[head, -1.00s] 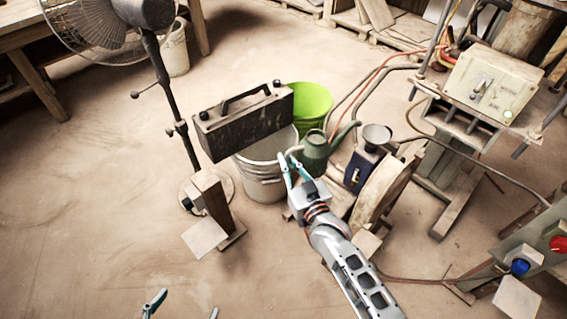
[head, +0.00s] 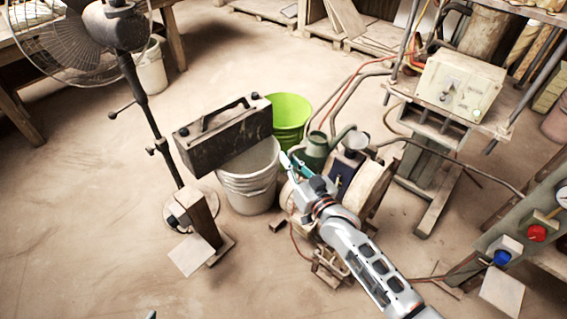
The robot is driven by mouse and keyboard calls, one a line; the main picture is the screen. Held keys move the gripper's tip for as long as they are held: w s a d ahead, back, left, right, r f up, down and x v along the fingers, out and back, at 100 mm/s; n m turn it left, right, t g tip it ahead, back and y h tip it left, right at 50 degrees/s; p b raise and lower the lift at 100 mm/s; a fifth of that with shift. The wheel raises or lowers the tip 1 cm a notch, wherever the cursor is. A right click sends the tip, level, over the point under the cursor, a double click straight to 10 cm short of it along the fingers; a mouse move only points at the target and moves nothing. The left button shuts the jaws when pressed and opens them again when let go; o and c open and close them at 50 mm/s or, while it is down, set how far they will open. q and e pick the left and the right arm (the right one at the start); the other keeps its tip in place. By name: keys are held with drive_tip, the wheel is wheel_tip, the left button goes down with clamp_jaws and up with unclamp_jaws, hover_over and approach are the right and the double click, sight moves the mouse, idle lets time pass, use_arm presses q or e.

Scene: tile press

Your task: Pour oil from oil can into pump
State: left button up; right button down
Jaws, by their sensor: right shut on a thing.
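The green oil can (head: 315,147) is in the middle of the head view, with its spout pointing right towards the grey funnel (head: 356,143) of the pump. The spout tip shows just beside or above the funnel's rim; I cannot tell the height between them. The dark blue pump body (head: 343,174) is partly hidden behind my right arm. My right gripper (head: 292,164) is shut on the oil can at its handle side, left of the pump. No oil stream can be made out. Only a fingertip of my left gripper (head: 152,315) shows at the bottom edge.
A white bucket (head: 250,185) and a lime green bucket (head: 291,112) stand left of the can, beside a dark box with a handle (head: 222,140). A fan (head: 115,25) stands at left. A control panel (head: 530,235) is at right. The floor at lower left is clear.

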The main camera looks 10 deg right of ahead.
sight(294, 148)
drive_tip(key=shift+w+d+r, duration=0.25)
drive_tip(key=shift+d+r, duration=0.15)
drive_tip(key=shift+d, duration=0.2)
drive_tip(key=shift+w+r+m+p, duration=0.1)
drive_tip(key=shift+r+m+p, duration=0.35)
drive_tip(key=shift+r, duration=0.6)
drive_tip(key=shift+r+m+p, duration=0.3)
drive_tip(key=shift+m+p, duration=0.15)
drive_tip(key=shift+p, duration=0.05)
drive_tip(key=shift+r+m+p, duration=0.4)
drive_tip(key=shift+m+p, duration=0.1)
drive_tip(key=shift+m, duration=0.1)
use_arm(q)
drive_tip(key=shift+s+a+r, duration=0.15)
drive_tip(key=shift+a+r, duration=0.15)
drive_tip(key=shift+a, duration=0.15)
drive_tip(key=shift+f, duration=0.1)
use_arm(e)
drive_tip(key=shift+d+r, duration=0.1)
drive_tip(key=shift+d, duration=0.05)
